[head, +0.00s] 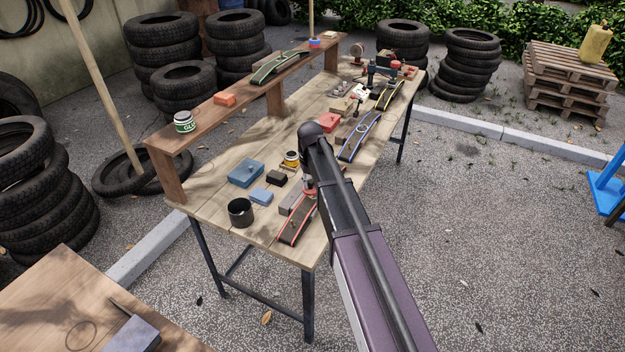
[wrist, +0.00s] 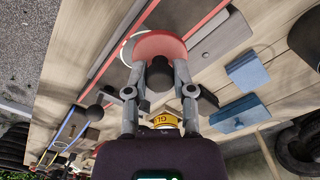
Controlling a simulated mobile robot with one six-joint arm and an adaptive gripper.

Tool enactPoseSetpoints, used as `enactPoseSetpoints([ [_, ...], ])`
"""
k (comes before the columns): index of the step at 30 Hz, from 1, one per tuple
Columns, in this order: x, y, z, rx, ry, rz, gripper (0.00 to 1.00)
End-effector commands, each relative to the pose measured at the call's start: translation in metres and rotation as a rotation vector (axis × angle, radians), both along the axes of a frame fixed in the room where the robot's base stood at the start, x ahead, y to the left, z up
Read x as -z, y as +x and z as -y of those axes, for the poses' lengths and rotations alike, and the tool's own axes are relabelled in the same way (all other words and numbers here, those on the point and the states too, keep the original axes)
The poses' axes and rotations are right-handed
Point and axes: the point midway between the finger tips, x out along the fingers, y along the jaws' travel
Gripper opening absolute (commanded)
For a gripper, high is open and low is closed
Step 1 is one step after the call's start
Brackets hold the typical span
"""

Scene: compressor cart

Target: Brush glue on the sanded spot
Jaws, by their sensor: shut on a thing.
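In the wrist view my gripper (wrist: 160,68) is shut on a red rounded tool (wrist: 158,44), held over or against a dark rubber strip with red edges. The red-edged strip (head: 297,224) lies at the table's near end. Part of a pale ring (wrist: 123,50) shows on it beside the tool; the rest is hidden, and contact is unclear. My gripper (head: 310,188) is mostly hidden by my arm in the head view. A yellow glue tin (head: 291,160) stands behind it. A white and green glue tin (head: 184,122) stands on the raised shelf. I cannot make out a brush.
A blue-edged strip (head: 350,148) and a yellow-edged strip (head: 389,94) lie farther back. Open pavement is at right.

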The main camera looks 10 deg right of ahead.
Motion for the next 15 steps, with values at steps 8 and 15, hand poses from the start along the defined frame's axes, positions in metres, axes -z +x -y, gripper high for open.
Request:
enactPoseSetpoints([
  [8,0.0006,-0.0097,-0.0073,-0.001,0.0,0.0,0.0],
  [15,0.0006,-0.0095,-0.0074,-0.001,0.0,0.0,0.0],
])
